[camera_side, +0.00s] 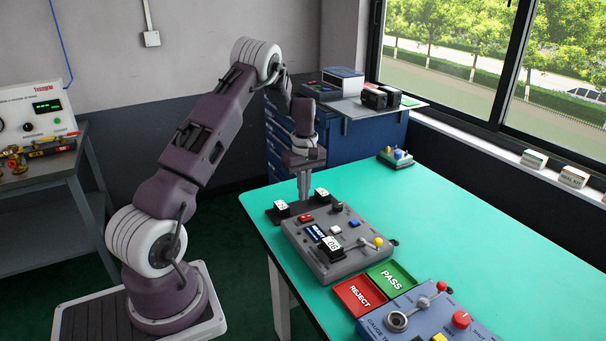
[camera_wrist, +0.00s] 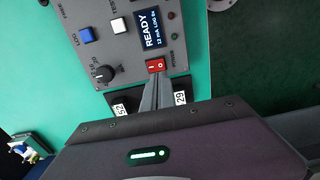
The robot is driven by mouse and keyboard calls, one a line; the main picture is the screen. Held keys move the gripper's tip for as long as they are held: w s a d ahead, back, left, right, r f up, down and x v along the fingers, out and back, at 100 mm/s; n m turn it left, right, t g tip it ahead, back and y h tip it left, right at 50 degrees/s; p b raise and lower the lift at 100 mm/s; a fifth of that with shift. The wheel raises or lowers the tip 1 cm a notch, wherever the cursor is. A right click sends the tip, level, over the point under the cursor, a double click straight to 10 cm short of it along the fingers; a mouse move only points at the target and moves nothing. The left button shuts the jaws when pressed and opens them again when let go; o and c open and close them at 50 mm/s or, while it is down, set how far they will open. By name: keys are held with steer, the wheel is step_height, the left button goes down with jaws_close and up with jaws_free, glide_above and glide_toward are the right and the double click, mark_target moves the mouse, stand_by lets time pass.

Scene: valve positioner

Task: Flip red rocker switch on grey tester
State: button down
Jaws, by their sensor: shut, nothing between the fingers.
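The grey tester (camera_side: 345,262) lies on the green table. Its red rocker switch (camera_side: 306,218) sits near the panel edge closest to my arm; it also shows in the wrist view (camera_wrist: 155,66), marked with white symbols. My gripper (camera_side: 304,200) points down just behind the switch in the side view. In the wrist view its fingers (camera_wrist: 158,84) are together and empty, with the tips right at the switch's near edge. I cannot tell whether they touch it. The tester's dark screen (camera_wrist: 151,34) reads READY.
Black blocks with number cards (camera_side: 281,209) (camera_side: 321,193) stand by the tester's far edge, close around my fingers. A yellow-knobbed lever (camera_side: 377,242), a red REJECT tray (camera_side: 360,296), a green PASS tray (camera_side: 391,279) and a blue gauge tester (camera_side: 420,318) lie nearer. The table's right side is clear.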

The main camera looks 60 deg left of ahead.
step_height(320, 180, up, 8)
steer(key=shift+f, duration=0.2)
steer(key=shift+s, duration=0.1)
